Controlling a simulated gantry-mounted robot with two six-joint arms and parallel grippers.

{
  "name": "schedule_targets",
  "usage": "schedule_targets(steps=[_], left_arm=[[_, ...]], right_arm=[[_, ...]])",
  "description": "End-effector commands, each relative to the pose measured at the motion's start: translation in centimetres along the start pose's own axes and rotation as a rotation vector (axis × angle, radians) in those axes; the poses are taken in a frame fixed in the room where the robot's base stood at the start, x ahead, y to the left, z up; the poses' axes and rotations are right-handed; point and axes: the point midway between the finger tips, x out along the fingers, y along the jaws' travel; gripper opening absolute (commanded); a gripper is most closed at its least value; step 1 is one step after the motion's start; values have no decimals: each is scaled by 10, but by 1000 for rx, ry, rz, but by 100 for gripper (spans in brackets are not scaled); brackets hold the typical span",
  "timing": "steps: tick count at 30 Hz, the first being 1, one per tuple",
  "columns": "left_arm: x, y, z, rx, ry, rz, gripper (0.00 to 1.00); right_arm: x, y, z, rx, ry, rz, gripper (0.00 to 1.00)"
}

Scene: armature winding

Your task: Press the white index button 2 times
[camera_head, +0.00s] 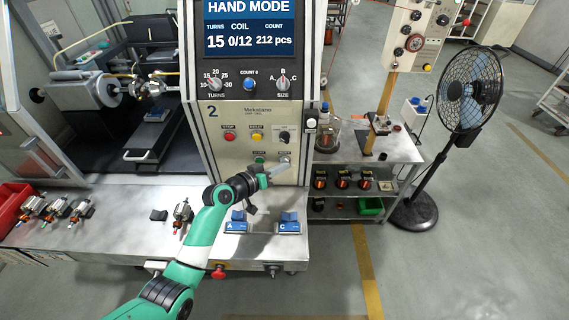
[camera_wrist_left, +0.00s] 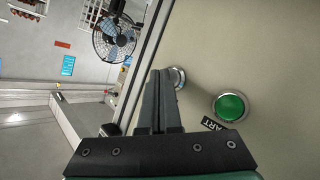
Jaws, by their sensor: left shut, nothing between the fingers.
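The white index button (camera_head: 285,157) is on the lower right of the machine's beige panel, partly hidden by my left gripper. In the left wrist view the button (camera_wrist_left: 178,78) shows as a pale rim with a whitish face, just right of the fingertips. My left gripper (camera_head: 283,168) is shut and empty, pointing at the panel. Its closed fingers (camera_wrist_left: 160,76) show in the left wrist view, with the tips right beside the button. I cannot tell whether they touch it. My right gripper is not in view.
A green button (camera_wrist_left: 230,106) sits next to the white one. Red (camera_head: 229,135) and yellow (camera_head: 257,135) buttons are above. The display (camera_head: 249,28) reads HAND MODE, 15, 0/12, 212 pcs.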

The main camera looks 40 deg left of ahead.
Motion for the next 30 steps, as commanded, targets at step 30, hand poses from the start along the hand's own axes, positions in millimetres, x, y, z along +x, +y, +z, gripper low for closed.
schedule_targets(steps=[30], left_arm=[[-8,6,3,0,0,-1,0]], right_arm=[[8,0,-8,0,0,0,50]])
